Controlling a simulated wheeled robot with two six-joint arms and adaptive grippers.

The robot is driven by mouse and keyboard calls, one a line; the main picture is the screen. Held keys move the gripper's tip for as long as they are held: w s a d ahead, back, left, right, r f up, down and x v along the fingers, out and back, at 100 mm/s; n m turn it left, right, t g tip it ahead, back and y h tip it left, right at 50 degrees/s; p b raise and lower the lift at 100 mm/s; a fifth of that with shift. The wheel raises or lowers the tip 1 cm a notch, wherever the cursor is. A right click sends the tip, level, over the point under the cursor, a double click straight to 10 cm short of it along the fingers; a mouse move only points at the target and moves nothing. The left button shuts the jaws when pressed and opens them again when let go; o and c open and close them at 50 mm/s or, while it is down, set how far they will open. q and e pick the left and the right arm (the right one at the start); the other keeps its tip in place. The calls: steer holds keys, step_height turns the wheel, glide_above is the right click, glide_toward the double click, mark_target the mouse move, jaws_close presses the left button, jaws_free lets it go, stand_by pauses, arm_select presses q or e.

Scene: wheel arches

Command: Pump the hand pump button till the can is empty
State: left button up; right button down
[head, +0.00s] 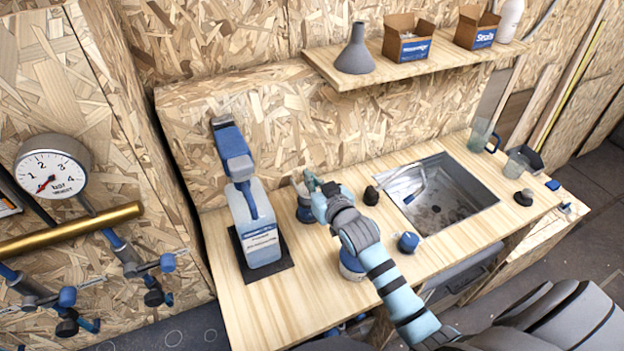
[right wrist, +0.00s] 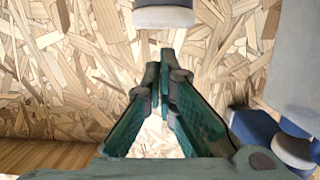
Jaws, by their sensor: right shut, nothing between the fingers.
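A translucent can (head: 258,232) stands upright on a black mat (head: 283,265) at the left of the bench. A blue pump head (head: 233,155) rises above it, with a grey end at the top. My right gripper (head: 311,179) is shut and empty, to the right of the can and apart from it. It is above a small blue and grey round object (head: 305,208), partly hidden by it; I cannot tell if they touch. The right wrist view shows the shut fingers (right wrist: 165,62) against the board wall. My left gripper is not in view.
A metal sink (head: 470,207) is set into the bench to the right. Small dark and blue knobs (head: 408,242) stand around the bench. A shelf (head: 420,63) above holds a funnel (head: 355,52) and boxes. A gauge (head: 52,168) hangs at left.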

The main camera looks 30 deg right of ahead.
steer(key=shift+f, duration=0.1)
steer(key=shift+w+f, duration=0.1)
steer(key=shift+f, duration=0.1)
steer(key=shift+f+b, duration=1.35)
steer(key=shift+f, duration=0.7)
step_height(320, 180, up, 4)
steer(key=p, duration=0.3)
steer(key=shift+f+p, duration=0.1)
steer(key=shift+p, duration=0.3)
steer(key=shift+r, duration=0.35)
steer(key=shift+f, duration=0.1)
